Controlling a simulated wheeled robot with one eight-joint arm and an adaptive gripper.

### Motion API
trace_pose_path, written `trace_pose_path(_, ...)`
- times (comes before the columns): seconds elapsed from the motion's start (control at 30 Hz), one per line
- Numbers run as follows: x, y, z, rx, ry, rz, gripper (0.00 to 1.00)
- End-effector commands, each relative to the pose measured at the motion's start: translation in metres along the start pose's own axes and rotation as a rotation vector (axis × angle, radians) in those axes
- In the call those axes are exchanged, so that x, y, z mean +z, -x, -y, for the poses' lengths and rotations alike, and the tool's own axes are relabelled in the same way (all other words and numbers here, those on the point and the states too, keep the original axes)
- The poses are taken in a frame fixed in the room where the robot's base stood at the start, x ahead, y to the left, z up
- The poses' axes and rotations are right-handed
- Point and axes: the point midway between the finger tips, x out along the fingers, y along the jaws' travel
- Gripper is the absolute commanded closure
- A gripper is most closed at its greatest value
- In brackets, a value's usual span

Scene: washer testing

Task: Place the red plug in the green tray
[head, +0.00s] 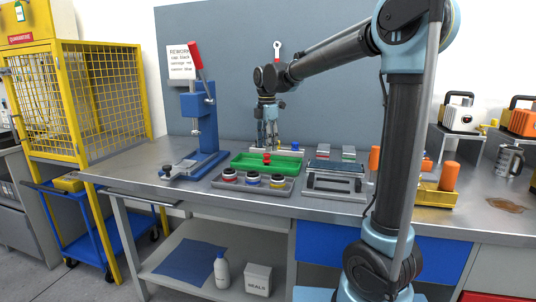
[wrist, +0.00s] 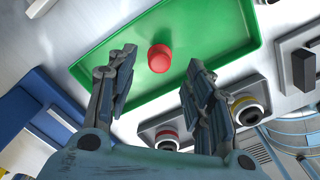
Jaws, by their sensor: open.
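The red plug (wrist: 159,58) stands inside the green tray (wrist: 225,25) in the wrist view, resting on its green floor. In the head view the red plug (head: 267,158) shows in the middle of the green tray (head: 246,165) on the steel bench. My gripper (wrist: 160,75) is open and empty, with its two fingers spread apart to either side of the plug in the picture. In the head view my gripper (head: 268,136) hangs pointing down above the tray's back side, apart from the plug.
A grey holder (head: 226,184) with several round parts stands in front of the tray. A blue press with a red handle (head: 207,125) stands to the left. A grey device (head: 334,178) and an orange cylinder (head: 449,176) stand to the right.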

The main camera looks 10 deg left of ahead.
Motion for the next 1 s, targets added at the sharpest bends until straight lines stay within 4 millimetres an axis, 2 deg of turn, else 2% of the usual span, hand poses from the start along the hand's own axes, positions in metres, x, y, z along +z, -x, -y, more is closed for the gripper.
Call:
trace_pose_path(0.2,0.000,0.040,0.000,0.000,0.000,0.000,0.53)
trace_pose_path(0.4,0.000,0.062,0.000,0.000,0.000,0.000,0.53)
trace_pose_path(0.6,0.000,0.069,0.000,0.000,0.000,0.000,0.53)
trace_pose_path(1.0,0.000,0.069,0.000,0.000,0.000,0.000,0.53)
